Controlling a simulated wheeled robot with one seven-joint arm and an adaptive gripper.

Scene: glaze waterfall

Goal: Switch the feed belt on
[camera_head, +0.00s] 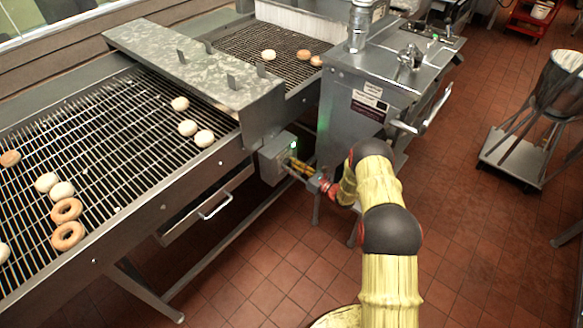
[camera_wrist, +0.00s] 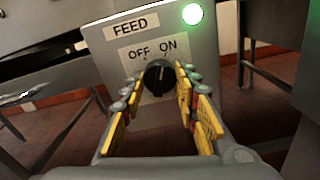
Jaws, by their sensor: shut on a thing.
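The grey feed control box (camera_head: 272,160) is fixed to the side of the belt frame in the head view. In the wrist view its panel (camera_wrist: 210,52) carries the labels FEED, OFF and ON. A black round knob (camera_wrist: 157,73) sits below OFF and ON; its pale mark points up, roughly toward ON. A green lamp (camera_wrist: 192,14) glows at the panel's top right, and it also shows in the head view (camera_head: 293,146). My gripper (camera_wrist: 158,83), with yellow finger pads, is shut on the knob, one finger on each side. The feed belt (camera_head: 90,150) is a wire grid carrying several doughnuts.
A metal bridge (camera_head: 190,62) crosses the belt, with a further grid (camera_head: 290,45) behind it. A grey machine cabinet (camera_head: 345,100) with a handle stands right of the box. A wheeled stand (camera_head: 520,155) is at the right. Tiled floor (camera_head: 470,220) between is clear.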

